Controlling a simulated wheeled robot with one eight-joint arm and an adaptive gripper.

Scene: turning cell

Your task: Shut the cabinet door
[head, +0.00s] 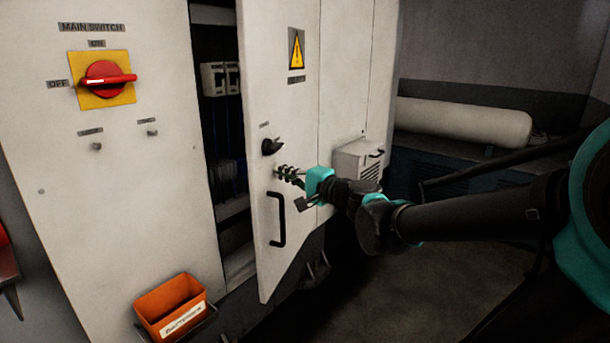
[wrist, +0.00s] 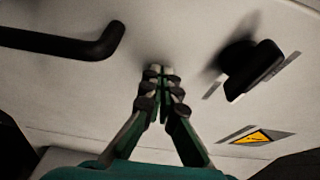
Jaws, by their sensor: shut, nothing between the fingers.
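The white cabinet door (head: 297,100) stands ajar in the head view, with a dark gap along its left edge. It carries a black bar handle (head: 278,220), a black turn latch (head: 272,147) and a yellow warning sign (head: 296,50). My gripper (head: 280,172) is shut and empty, with its tips at the door's outer face between the latch and the handle. In the wrist view the shut fingertips (wrist: 158,72) point at the door face, with the handle (wrist: 70,42) to the left and the latch (wrist: 250,68) to the right. I cannot tell whether the tips touch the door.
The cabinet's front panel (head: 120,200) with a red main switch (head: 105,78) is left of the gap. An orange bin (head: 170,305) labelled for batteries sits low near the opening. Components (head: 220,78) show inside. A white cylinder (head: 465,122) lies at the back right. Floor is clear below my arm.

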